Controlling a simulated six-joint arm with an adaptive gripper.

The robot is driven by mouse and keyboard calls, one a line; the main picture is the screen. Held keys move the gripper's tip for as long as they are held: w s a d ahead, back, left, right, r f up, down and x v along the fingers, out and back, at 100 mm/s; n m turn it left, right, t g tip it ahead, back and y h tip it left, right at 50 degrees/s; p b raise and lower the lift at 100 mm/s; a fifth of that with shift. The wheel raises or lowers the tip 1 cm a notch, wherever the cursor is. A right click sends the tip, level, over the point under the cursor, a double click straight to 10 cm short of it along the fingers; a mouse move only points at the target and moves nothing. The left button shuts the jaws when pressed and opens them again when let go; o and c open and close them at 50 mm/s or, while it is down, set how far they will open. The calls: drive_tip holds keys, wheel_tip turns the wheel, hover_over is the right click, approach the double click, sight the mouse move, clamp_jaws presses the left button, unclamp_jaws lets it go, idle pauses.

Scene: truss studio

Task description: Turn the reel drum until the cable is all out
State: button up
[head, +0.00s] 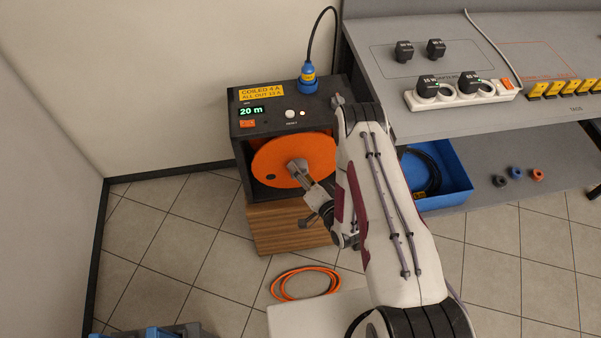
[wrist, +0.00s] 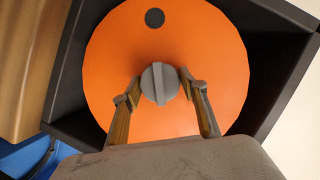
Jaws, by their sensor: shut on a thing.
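The orange reel drum (head: 275,160) sits in a dark box with its face toward me. The box's display (head: 252,111) reads 20 m. The drum (wrist: 110,60) fills the middle of the wrist view, with a dark round spot (wrist: 155,18) near its top edge there. My gripper (head: 299,168) is at the drum's face. In the wrist view my gripper (wrist: 160,84) is shut on the grey hub knob (wrist: 159,70), one finger on each side. Orange cable (head: 305,284) lies in loops on the floor before the box.
A wooden block (head: 285,232) supports the box. A blue plug (head: 308,76) is on top of it. To the right, a grey bench (head: 390,75) holds a white power strip (head: 450,97) and adapters. A blue bin (head: 450,180) stands on the shelf below. Tiled floor is open at left.

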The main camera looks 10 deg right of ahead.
drive_tip(key=o, duration=1.6)
drive_tip(key=shift+s, duration=0.15)
drive_tip(key=shift+v, duration=5.85)
